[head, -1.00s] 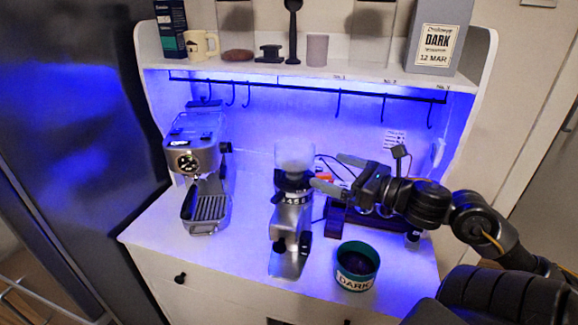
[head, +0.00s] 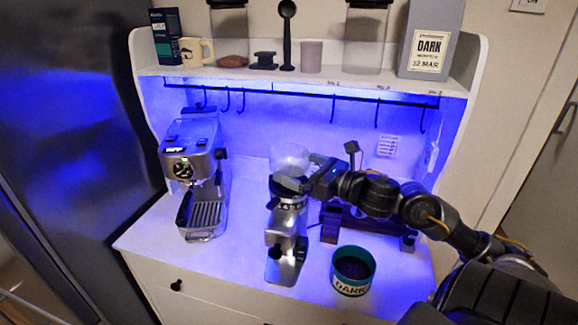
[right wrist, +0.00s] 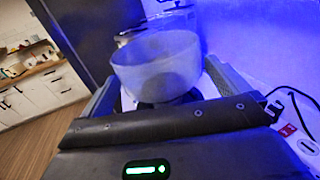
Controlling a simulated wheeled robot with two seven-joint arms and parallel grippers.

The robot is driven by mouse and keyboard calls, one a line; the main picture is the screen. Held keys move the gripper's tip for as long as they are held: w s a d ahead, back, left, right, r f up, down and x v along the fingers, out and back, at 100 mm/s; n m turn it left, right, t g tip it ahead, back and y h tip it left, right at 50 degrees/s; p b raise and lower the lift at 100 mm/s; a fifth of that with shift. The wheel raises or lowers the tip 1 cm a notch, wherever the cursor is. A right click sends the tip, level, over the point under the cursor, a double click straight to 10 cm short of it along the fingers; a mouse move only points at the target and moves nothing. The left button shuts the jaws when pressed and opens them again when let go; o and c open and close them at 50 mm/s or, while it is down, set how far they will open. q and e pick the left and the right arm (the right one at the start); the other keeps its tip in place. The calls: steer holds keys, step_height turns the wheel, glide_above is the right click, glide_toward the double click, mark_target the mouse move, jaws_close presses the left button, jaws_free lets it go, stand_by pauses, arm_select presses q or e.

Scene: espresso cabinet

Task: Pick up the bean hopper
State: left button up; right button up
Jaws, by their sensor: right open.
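The bean hopper (head: 291,158) is a translucent, frosted cup on top of the silver grinder (head: 286,225), in the middle of the counter. In the right wrist view the hopper (right wrist: 158,66) stands upright between the two fingers of my right gripper (right wrist: 160,85). In the head view my right gripper (head: 300,178) reaches in from the right at the hopper's base and partly covers it. The jaws are open around the hopper; whether either finger touches it cannot be told. My left gripper is not in view.
An espresso machine (head: 194,175) stands to the left. A green tub labelled DARK (head: 352,270) sits at front right. A dark wooden box (head: 330,222) is behind it. A shelf with hooks (head: 300,82) hangs above; cables (right wrist: 290,100) lie right of the grinder.

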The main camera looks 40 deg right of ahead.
steer(key=shift+p+x, duration=0.4)
steer(key=shift+x, duration=0.65)
steer(key=shift+w, duration=0.4)
steer(key=c, duration=1)
